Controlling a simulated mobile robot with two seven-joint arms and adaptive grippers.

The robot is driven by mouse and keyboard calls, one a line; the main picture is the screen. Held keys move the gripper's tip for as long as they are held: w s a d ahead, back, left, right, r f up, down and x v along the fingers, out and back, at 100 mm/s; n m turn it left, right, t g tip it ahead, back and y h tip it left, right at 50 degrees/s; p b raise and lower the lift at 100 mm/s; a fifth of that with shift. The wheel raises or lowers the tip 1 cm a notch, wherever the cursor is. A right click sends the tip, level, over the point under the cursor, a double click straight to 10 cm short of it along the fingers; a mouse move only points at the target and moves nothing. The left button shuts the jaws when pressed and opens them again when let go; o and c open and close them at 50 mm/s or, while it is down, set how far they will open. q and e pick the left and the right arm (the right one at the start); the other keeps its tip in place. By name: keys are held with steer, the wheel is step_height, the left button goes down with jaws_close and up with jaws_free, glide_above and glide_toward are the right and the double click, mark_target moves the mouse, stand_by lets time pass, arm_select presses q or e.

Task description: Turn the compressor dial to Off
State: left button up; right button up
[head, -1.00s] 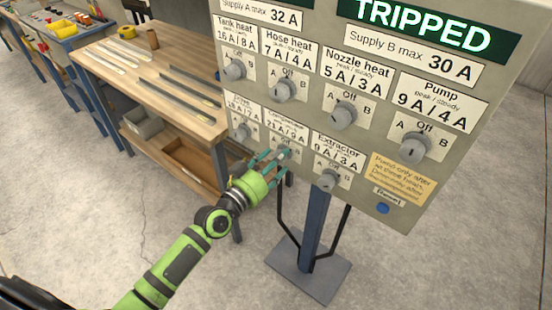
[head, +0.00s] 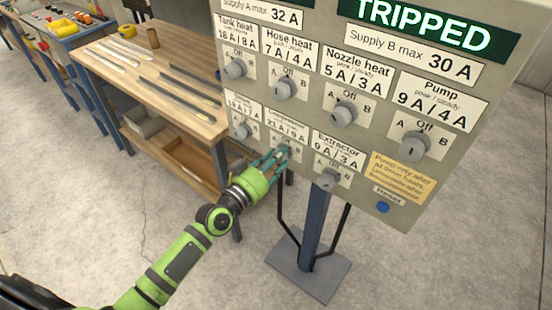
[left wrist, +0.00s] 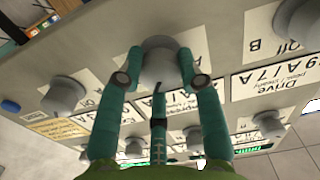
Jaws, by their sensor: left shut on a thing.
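The compressor dial (left wrist: 160,66) is a grey knob in the lower row of the panel, between the Drive and Extractor dials. My left gripper (head: 281,156) is at this dial in the head view. In the left wrist view my left gripper (left wrist: 160,78) has its teal fingers on both sides of the knob, shut on it. A dark pointer mark shows at the knob's lower edge there, on the label side. The fingers cover much of the compressor scale, so I cannot read the setting surely. My right gripper is out of view.
The grey panel (head: 365,170) stands on a blue post (head: 314,225). The Drive dial (head: 241,131) and Extractor dial (head: 328,178) flank the compressor dial closely. A "TRIPPED" display (head: 425,25) is lit above. A blue reset button (head: 383,207) is lower right. A wooden workbench (head: 130,75) stands behind left.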

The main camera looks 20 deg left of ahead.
arm_select(q)
steer(key=shift+s+d+f+n, duration=0.1)
steer(key=shift+f+n, duration=0.05)
steer(key=shift+n, duration=1.65)
steer(key=shift+d+f+n, duration=0.1)
steer(key=shift+f+n, duration=0.05)
steer(key=shift+n, duration=1.65)
steer(key=o, duration=1.1)
steer(key=shift+o, duration=0.2)
steer(key=shift+r, duration=0.1)
steer(key=shift+a, duration=0.1)
steer(key=v, duration=1.2)
steer(key=shift+r, duration=0.1)
